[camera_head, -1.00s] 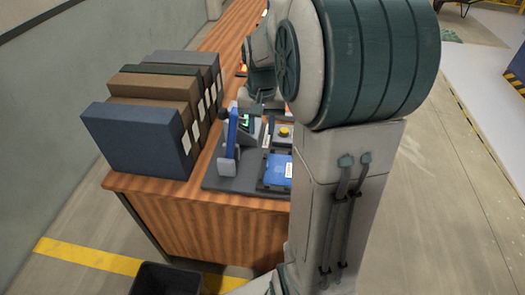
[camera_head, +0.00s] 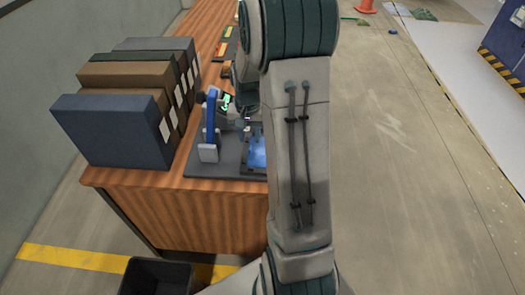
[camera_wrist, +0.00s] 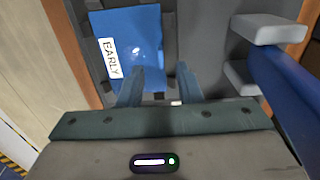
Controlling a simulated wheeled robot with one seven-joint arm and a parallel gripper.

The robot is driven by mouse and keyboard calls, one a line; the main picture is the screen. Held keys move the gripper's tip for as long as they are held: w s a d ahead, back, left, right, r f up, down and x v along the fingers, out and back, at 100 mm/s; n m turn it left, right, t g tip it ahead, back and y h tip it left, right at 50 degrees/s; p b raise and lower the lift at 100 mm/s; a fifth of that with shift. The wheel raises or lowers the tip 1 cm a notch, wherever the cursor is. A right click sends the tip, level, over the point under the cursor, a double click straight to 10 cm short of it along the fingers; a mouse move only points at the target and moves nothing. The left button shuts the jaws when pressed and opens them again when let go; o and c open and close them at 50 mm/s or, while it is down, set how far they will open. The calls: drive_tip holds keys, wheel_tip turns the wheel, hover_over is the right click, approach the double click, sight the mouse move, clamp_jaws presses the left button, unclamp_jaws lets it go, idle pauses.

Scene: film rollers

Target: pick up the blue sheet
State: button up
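The blue sheet (camera_wrist: 140,30) shows in the wrist view with a white label reading "EARLY". In the head view the blue sheet (camera_head: 257,155) is partly hidden behind my arm. It lies in a dark grey holder on the counter. My gripper (camera_wrist: 158,82) is open, its two fingers apart over the near edge of the sheet. Blue shows between the fingers, and I cannot tell whether they touch it. In the head view the fingertips are mostly hidden by my arm.
A blue upright device (camera_head: 211,118) with grey pads stands close beside the holder; its pad (camera_wrist: 268,29) is right of my gripper. Several file boxes (camera_head: 110,130) line the counter's left side. A dark bin (camera_head: 157,278) stands below. Open floor (camera_head: 410,170) lies right.

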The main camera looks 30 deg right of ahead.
sight(250, 147)
wheel_tip(250, 147, down, 5)
drive_tip(key=shift+r, duration=0.2)
clamp_jaws()
